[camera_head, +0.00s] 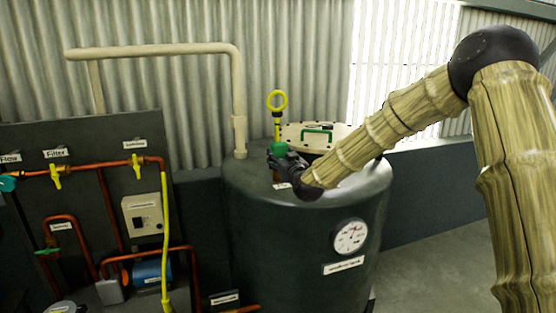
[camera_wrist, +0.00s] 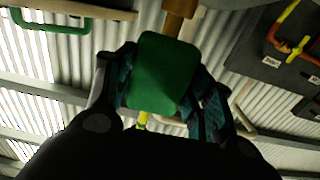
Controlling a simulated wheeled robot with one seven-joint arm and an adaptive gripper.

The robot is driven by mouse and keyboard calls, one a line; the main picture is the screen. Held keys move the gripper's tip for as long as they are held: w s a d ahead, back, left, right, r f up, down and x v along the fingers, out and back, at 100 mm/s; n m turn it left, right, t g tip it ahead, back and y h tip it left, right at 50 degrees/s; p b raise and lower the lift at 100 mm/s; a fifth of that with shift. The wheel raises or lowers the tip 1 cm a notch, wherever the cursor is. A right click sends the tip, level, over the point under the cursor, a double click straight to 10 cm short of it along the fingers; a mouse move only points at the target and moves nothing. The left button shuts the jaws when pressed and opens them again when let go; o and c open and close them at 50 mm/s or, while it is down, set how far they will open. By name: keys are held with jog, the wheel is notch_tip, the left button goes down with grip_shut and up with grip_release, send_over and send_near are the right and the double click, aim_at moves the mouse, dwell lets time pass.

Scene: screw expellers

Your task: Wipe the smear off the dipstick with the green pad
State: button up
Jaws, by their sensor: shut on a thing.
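The dipstick stands upright on the dark tank, its yellow ring handle (camera_head: 277,101) showing at the top in the head view. The green pad (camera_head: 280,148) is at the stem just below the handle. My gripper (camera_head: 279,158) is shut on the pad, which fills the space between the fingers in the wrist view (camera_wrist: 163,72). A bit of yellow shows past the pad in the wrist view. The pad and fingers hide part of the stem, so I cannot tell whether they touch it. I cannot make out the smear.
The tank (camera_head: 300,235) has a pale round lid (camera_head: 345,132) with a green handle (camera_head: 318,130) just right of the dipstick. A cream pipe (camera_head: 238,90) rises left of it. A panel with copper pipes (camera_head: 100,168) stands at left.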

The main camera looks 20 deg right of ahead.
jog(key=shift+w+d+b, duration=0.1)
jog(key=shift+d+b, duration=0.4)
jog(key=shift+d, duration=0.6)
jog(key=shift+a, duration=0.15)
jog(key=shift+a+r+b, duration=0.15)
jog(key=shift+a+b, duration=0.4)
jog(key=shift+a, duration=1.35)
jog(key=s+b, duration=0.1)
jog(key=s, duration=0.4)
jog(key=shift+s+d, duration=0.15)
jog(key=shift+s, duration=0.25)
